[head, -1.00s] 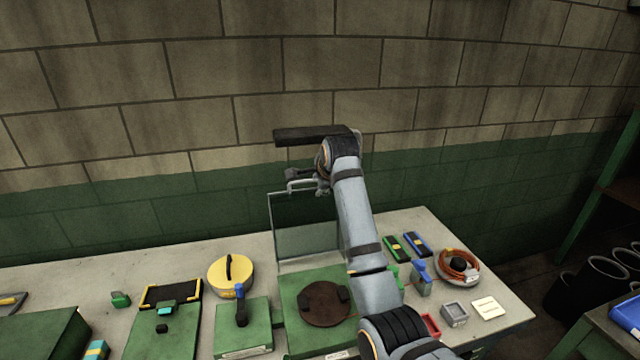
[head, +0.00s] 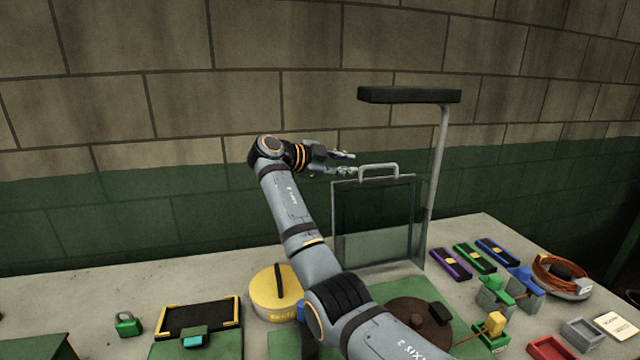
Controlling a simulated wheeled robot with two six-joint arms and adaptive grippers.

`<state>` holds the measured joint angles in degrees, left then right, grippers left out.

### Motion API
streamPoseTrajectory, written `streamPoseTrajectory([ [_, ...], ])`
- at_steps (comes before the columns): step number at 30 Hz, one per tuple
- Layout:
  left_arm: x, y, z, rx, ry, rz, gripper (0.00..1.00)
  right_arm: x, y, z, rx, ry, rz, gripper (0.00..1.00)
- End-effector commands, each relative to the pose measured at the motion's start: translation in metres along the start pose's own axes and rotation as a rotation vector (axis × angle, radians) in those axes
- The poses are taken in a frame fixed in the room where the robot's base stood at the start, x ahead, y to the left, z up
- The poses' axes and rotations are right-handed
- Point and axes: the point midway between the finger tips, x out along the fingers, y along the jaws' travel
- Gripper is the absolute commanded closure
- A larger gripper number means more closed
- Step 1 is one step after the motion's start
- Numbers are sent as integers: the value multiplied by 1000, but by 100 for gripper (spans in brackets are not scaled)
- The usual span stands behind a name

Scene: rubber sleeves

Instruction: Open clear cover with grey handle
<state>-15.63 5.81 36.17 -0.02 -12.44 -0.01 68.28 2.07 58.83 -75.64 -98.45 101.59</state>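The clear cover (head: 373,218) stands upright at the back of the green base on the bench, swung up off the dark round disc (head: 410,318). Its grey handle (head: 378,168) is on its top edge. My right gripper (head: 353,163) is at handle height, just left of the handle. Its fingers look parted and empty, with no clear contact on the handle. My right arm crosses in front of the base and hides part of it and of the disc. My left gripper is not in view.
A lamp with a dark head (head: 410,95) on a grey post (head: 437,170) rises beside the cover on the right. A yellow round container (head: 272,300) is left of my arm. Several small blocks and trays lie to the right. A wall is behind.

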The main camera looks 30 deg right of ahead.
Motion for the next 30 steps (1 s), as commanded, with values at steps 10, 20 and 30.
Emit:
streamPoseTrajectory([
  [10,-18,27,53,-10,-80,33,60,32,-3,-6,-1,11,2,78],
  [20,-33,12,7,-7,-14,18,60,94,-3,-5,-1,9,1,78],
  [30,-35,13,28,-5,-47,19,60,105,-1,-2,-1,5,0,78],
])
